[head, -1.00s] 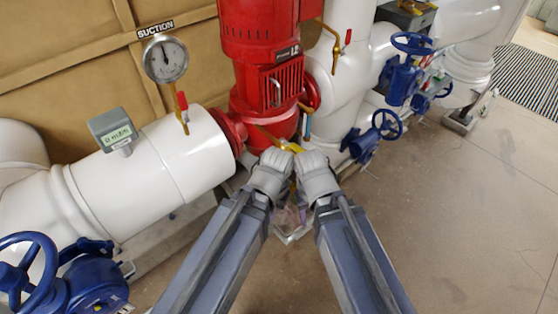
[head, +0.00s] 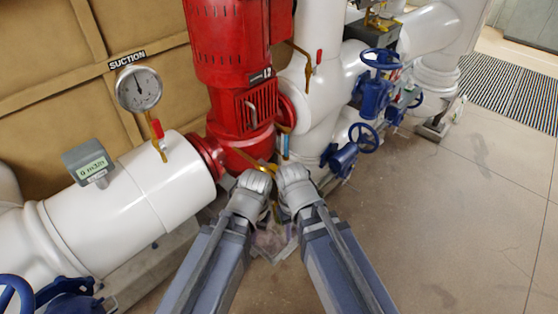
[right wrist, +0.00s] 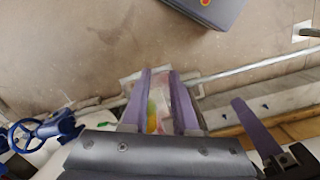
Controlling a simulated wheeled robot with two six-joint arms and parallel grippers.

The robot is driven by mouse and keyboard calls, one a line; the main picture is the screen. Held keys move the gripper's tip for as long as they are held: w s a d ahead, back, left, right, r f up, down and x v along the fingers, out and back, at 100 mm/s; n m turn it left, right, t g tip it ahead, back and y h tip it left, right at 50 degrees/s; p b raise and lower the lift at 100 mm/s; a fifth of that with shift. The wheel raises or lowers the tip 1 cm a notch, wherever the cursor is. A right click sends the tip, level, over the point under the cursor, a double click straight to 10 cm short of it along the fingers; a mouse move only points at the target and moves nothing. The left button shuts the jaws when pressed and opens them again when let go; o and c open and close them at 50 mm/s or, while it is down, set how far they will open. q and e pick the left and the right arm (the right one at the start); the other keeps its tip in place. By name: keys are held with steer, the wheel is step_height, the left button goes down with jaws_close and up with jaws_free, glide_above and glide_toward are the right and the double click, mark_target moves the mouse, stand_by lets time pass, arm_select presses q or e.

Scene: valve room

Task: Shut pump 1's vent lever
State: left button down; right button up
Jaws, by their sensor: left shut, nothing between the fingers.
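The red pump (head: 238,110) stands upright at the middle of the head view. At its foot are brass pipework with a yellow part (head: 265,166) and a small blue handle (head: 285,147). I cannot tell which of these, if any, is the vent lever. My left gripper (head: 254,180) is shut and empty, just in front of the yellow part. My right gripper (head: 291,174) is close beside it, below the blue handle. In the right wrist view its purple fingers (right wrist: 163,98) stand apart. Blurred yellow, green and red shapes show between them; contact cannot be told.
A white suction pipe (head: 130,200) with a gauge (head: 138,89) and a red-handled valve (head: 157,130) lies left. Another red handle (head: 319,57) is on the white pipe behind. Blue handwheel valves (head: 363,138) stand right. The floor (head: 440,220) at right is clear.

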steer(key=w+r+n+y+p, duration=0.1)
steer(key=w+r+p, duration=0.1)
steer(key=w+r, duration=0.1)
steer(key=w+d+r+n+y+p, duration=0.1)
steer(key=w+r+p, duration=0.2)
steer(key=w, duration=0.2)
steer(key=w+d+r+n+y+p, duration=0.1)
steer(key=w+r+y+p, duration=0.1)
steer(key=w+r+p, duration=0.1)
steer(key=shift+w+r+g, duration=0.4)
steer(key=shift+w+r, duration=0.2)
steer(key=shift+w, duration=0.1)
jaws_close()
steer(key=w+d+r+n+y+p, duration=0.3)
steer(key=w+d+r+y+p, duration=0.1)
steer(key=w+r, duration=0.4)
steer(key=shift+w+d+r+t+p, duration=0.3)
steer(key=shift+w+d+p, duration=0.3)
steer(key=shift+d, duration=0.35)
